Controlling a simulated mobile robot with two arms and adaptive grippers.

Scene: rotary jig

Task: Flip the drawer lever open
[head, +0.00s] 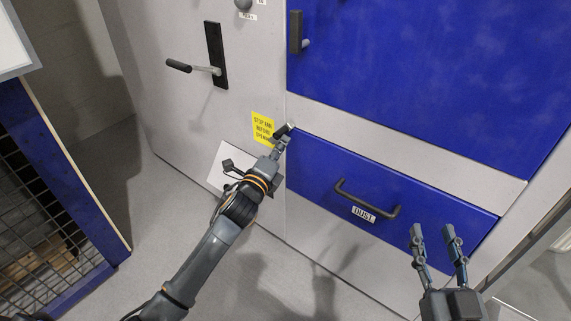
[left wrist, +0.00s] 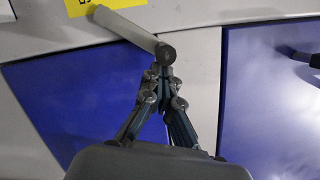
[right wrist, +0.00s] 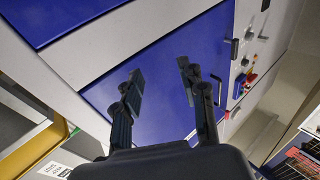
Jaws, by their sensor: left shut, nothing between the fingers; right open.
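The drawer (head: 320,160) has a blue front, a black bar handle (head: 366,201) and a label reading DUST. Its lever (head: 284,130) is a short dark bar at the drawer's upper left corner. In the left wrist view the lever is a grey rod (left wrist: 128,32) with a round end. My left gripper (head: 281,143) is shut and empty, its tips at the rod's end in the left wrist view (left wrist: 162,74); contact cannot be told. My right gripper (head: 435,232) is open and empty in front of the drawer's right part; it also shows in the right wrist view (right wrist: 160,72).
A yellow warning sign (head: 263,128) is just left of the lever. A black-plated lever handle (head: 192,67) sticks out higher on the grey panel. A large blue door (head: 430,70) is above the drawer. A blue-framed mesh cage (head: 45,200) stands at left, with bare floor between.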

